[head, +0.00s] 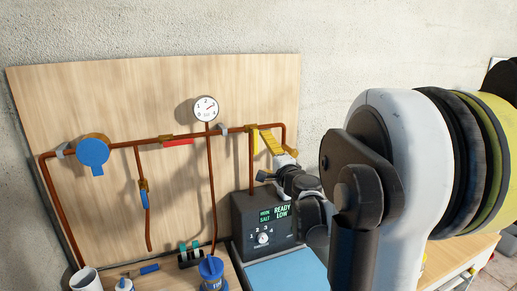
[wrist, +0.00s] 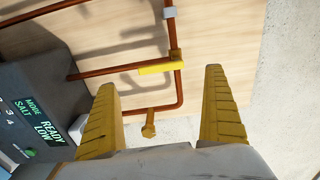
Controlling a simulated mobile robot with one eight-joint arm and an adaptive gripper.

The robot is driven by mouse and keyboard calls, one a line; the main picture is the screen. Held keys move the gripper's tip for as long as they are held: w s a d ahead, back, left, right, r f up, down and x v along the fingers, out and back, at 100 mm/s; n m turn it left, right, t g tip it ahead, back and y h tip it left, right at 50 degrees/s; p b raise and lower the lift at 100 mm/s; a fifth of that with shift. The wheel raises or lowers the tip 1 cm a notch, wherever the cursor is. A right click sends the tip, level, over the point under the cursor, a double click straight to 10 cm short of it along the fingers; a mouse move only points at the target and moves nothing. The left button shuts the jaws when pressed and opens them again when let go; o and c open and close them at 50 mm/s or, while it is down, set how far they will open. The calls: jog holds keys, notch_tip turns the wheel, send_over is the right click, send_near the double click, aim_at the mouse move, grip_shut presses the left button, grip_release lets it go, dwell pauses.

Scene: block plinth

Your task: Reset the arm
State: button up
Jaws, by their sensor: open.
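My gripper (head: 267,133) is raised in front of the pipe board, near the right-hand pipes. In the wrist view my gripper (wrist: 160,79) shows two ridged yellow fingers spread wide with nothing between them. A yellow valve lever (wrist: 158,67) lies along a copper pipe beyond the fingertips, apart from them. In the head view the yellow lever (head: 254,141) stands just left of my fingers, in line with the pipe running down. My arm covers the board's lower right part and the area behind it.
The wooden board (head: 90,90) carries copper pipes, a round gauge (head: 205,108), a blue round valve (head: 93,151), a red lever (head: 179,142) and a small blue lever (head: 145,198). A dark control box (head: 262,215) reads "READY LOW". A white cup (head: 86,279) and blue-topped container (head: 211,271) stand below.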

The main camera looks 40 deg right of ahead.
jog(key=shift+v, duration=0.9)
jog(key=s+a+f+n+g+y+b, duration=0.2)
jog(key=a+f+n+y, duration=0.15)
jog(key=a, duration=0.55)
jog(key=s+a+f+n+g+y+b, duration=0.1)
jog(key=a+f+n+y, duration=0.3)
jog(key=a, duration=0.6)
jog(key=s+a+f+n+g+b, duration=0.2)
jog(key=a+n, duration=0.4)
jog(key=a, duration=0.3)
jog(key=s+a+f+n+g+h+b, duration=0.1)
jog(key=s+a+f+n+g+b, duration=0.1)
jog(key=s+f, duration=0.4)
jog(key=s+a+f+n+g+h+b, duration=0.1)
jog(key=s+a+f+n+g+b, duration=0.1)
jog(key=s+f+n, duration=0.4)
jog(key=s+a+g, duration=0.1)
jog(key=s+a, duration=0.1)
jog(key=s, duration=0.2)
jog(key=shift+s+f, duration=0.25)
jog(key=shift+f, duration=0.15)
jog(key=shift+d, duration=0.1)
